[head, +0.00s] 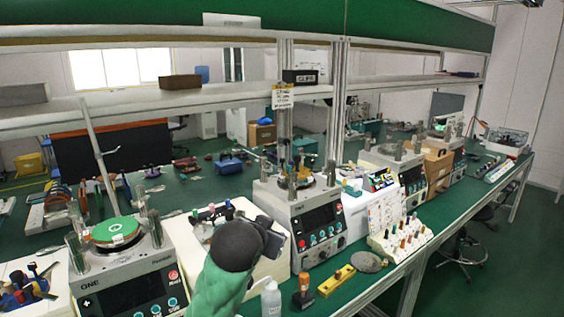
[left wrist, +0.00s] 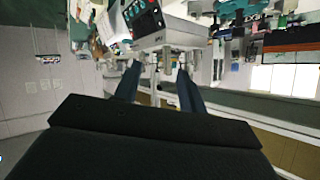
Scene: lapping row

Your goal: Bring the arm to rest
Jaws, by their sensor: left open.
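My left arm, with a green sleeve, comes up from the bottom middle of the head view. Its dark gripper (head: 276,240) is over the bench between two lapping machines, pointing right, and its fingertips are hard to make out there. In the left wrist view, the two dark blue fingers of this gripper (left wrist: 157,78) stand apart with nothing held between them. A machine shows beyond the fingers, upside down in that view. My right gripper is in neither view.
A lapping machine with a green plate (head: 116,232) stands at left. Another machine (head: 312,222) stands just right of the gripper. A white bottle (head: 271,300), an amber bottle (head: 303,292), a yellow block (head: 337,280) and a grey disc (head: 367,262) are near the front edge. Shelves cross above.

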